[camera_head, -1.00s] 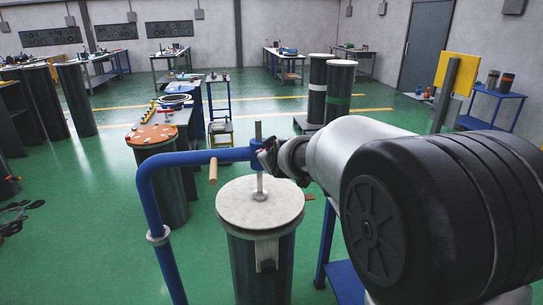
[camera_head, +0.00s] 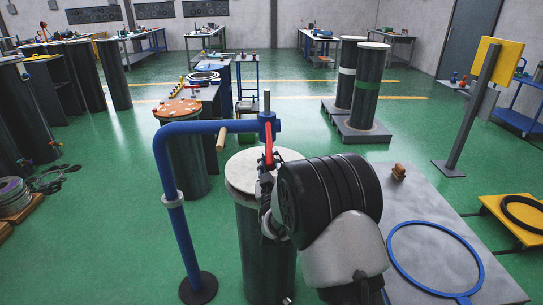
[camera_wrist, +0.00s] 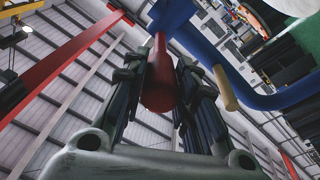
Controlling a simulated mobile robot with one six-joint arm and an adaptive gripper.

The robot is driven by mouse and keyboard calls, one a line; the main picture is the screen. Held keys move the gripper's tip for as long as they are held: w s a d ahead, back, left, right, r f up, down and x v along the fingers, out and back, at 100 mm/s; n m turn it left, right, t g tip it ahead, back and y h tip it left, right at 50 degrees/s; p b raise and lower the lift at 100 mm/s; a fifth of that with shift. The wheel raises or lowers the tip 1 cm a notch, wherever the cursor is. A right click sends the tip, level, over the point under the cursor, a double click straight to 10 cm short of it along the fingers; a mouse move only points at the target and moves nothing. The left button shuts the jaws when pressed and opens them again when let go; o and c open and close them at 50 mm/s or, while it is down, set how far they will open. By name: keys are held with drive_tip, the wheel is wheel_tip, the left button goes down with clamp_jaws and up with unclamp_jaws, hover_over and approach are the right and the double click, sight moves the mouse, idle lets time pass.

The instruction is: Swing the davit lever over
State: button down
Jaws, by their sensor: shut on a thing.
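The blue davit (camera_head: 176,190) stands on a round dark base, and its arm reaches right to a hub (camera_head: 269,124) with an upright grey rod. A red lever (camera_head: 269,156) extends from the hub toward the near side. My gripper (camera_head: 266,182) is shut on the lever; the wrist view shows its red grip (camera_wrist: 159,85) between the fingers. A wooden handle (camera_head: 220,142) hangs from the blue arm and also shows in the wrist view (camera_wrist: 225,90). The pale round lid (camera_head: 245,172) is on the dark cylinder (camera_head: 262,240) below the hub, partly hidden by my arm.
A cylinder with an orange top (camera_head: 180,108) stands behind the davit. A grey plate bearing a blue ring (camera_head: 396,240) lies to the right. Two tall cylinders (camera_head: 368,85) stand behind, and a yellow panel on a post (camera_head: 470,105) stands at right. Green floor is open at left.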

drive_tip(key=shift+a+f, duration=0.1)
drive_tip(key=shift+f, duration=0.4)
drive_tip(key=c, duration=1.2)
unclamp_jaws()
drive_tip(key=shift+t, duration=0.3)
drive_tip(key=shift+c, duration=0.2)
drive_tip(key=s+f, duration=0.2)
drive_tip(key=s, duration=0.9)
drive_tip(key=shift+s, duration=0.4)
